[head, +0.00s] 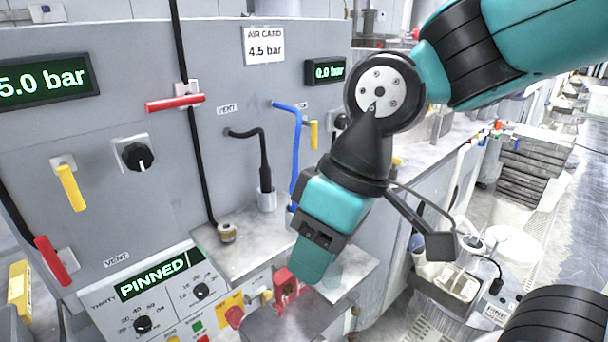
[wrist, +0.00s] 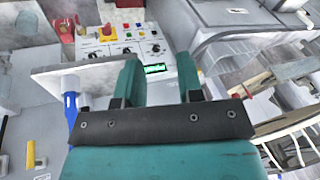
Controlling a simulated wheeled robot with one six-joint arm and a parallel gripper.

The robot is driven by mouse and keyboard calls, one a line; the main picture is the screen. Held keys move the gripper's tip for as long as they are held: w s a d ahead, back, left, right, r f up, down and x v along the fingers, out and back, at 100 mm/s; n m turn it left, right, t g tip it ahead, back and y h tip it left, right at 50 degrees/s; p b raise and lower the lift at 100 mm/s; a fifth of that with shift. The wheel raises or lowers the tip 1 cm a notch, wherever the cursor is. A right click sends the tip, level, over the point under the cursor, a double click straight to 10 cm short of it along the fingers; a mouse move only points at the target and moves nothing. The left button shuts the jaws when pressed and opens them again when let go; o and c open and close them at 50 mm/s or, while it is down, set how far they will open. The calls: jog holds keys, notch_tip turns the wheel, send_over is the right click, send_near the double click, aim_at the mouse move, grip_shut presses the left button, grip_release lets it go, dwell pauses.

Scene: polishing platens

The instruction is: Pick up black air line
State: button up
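A short black air line (head: 264,160) comes out of the grey panel, bends down and ends in a light grey cup (head: 267,200) on the metal shelf. A blue line (head: 296,150) hangs to its right and also shows in the wrist view (wrist: 71,112). My gripper (head: 314,262) is in front and to the right of the black line, pointing down over the shelf's right part. In the wrist view its two teal fingers (wrist: 158,78) stand apart with nothing between them. I cannot make out the black line in the wrist view.
A longer black hose (head: 198,160) with a red lever (head: 175,103) runs down the panel to a brass-coloured fitting (head: 227,233) on the shelf (head: 240,255). A red block (head: 286,287) sits near my fingertips. A yellow handle (head: 314,135) projects beside the blue line.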

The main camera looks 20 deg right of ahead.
jog(key=w+d+r+t, duration=0.1)
jog(key=w+d+r, duration=0.15)
jog(key=w, duration=0.65)
jog(key=w+d+r+t, duration=0.1)
jog(key=w+r, duration=0.2)
jog(key=w, duration=0.7)
jog(key=t+p, duration=0.2)
send_near(261, 167)
jog(key=shift+n, duration=0.4)
jog(key=shift+p+x, duration=3.45)
jog(key=shift+x, duration=1.65)
jog(key=shift+w+d, duration=0.1)
jog(key=shift+d, duration=0.05)
jog(key=shift+c, duration=0.4)
jog(key=c, duration=0.5)
